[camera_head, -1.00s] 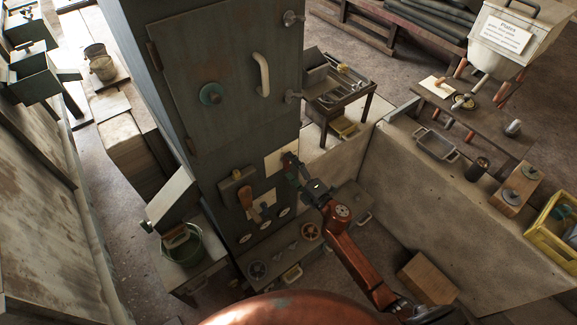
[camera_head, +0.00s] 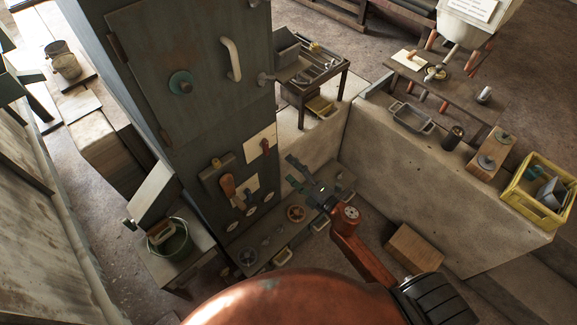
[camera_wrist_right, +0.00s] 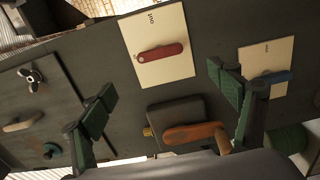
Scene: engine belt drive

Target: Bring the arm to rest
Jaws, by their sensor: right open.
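My right gripper (camera_head: 290,172) is open and empty in the head view, in front of the dark green cabinet (camera_head: 195,75). Its two spread fingers also show in the right wrist view (camera_wrist_right: 165,100), with nothing between them. A red lever (camera_head: 265,146) on a cream plate sits on the cabinet front, up and left of the gripper and apart from it. The lever (camera_wrist_right: 160,53) lies beyond the fingers in the wrist view. My red-brown right arm reaches up from the lower right. My left gripper is not in view.
An orange-brown handle (camera_head: 228,186) and several round dials are on the cabinet near the gripper. A low shelf (camera_head: 273,240) with small parts lies below. A concrete wall (camera_head: 430,180) stands to the right, bearing a yellow crate (camera_head: 540,192). A green bucket (camera_head: 170,240) stands at left.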

